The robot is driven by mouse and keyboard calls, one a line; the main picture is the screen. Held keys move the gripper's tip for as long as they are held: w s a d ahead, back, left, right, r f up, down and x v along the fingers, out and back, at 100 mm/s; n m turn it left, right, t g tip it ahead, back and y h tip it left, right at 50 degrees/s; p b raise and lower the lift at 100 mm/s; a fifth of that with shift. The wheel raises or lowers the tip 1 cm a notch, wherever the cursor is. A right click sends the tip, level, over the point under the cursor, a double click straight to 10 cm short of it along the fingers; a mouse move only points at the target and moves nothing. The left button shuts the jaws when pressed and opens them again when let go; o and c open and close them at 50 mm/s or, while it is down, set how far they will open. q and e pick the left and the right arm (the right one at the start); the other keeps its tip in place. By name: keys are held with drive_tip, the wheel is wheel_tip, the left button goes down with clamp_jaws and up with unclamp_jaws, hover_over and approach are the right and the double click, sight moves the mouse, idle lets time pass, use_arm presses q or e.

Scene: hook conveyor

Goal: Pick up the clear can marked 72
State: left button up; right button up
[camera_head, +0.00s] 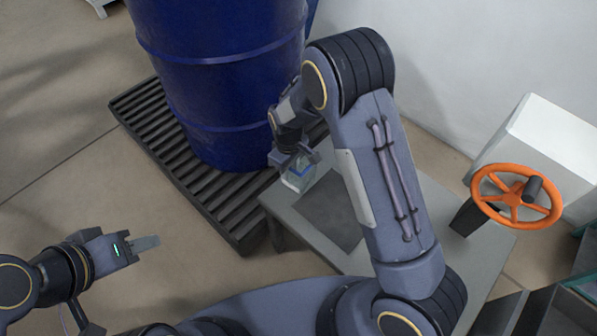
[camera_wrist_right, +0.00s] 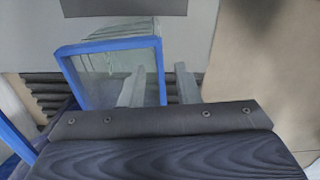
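A clear can (camera_head: 299,178) with blue edging is at the left corner of the grey table (camera_head: 285,222). In the right wrist view the clear can (camera_wrist_right: 110,72) shows its blue rim and see-through walls; I cannot read a number on it. My right gripper (camera_wrist_right: 162,85) is open at the can. One finger overlaps the clear wall and the other is to the right of the blue edge, with a gap between them. I cannot tell whether either touches. My left gripper (camera_head: 146,243) is empty over the floor, far left of the table; its finger gap is unclear.
A large blue drum (camera_head: 225,85) stands on a dark slatted pallet (camera_head: 235,205) behind and left of the table. An orange handwheel (camera_head: 515,192) is at the right, by a white box (camera_head: 545,145). My right arm hides part of the table.

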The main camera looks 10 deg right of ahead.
drive_tip(key=shift+f, duration=0.75)
clamp_jaws()
drive_tip(key=shift+r, duration=0.15)
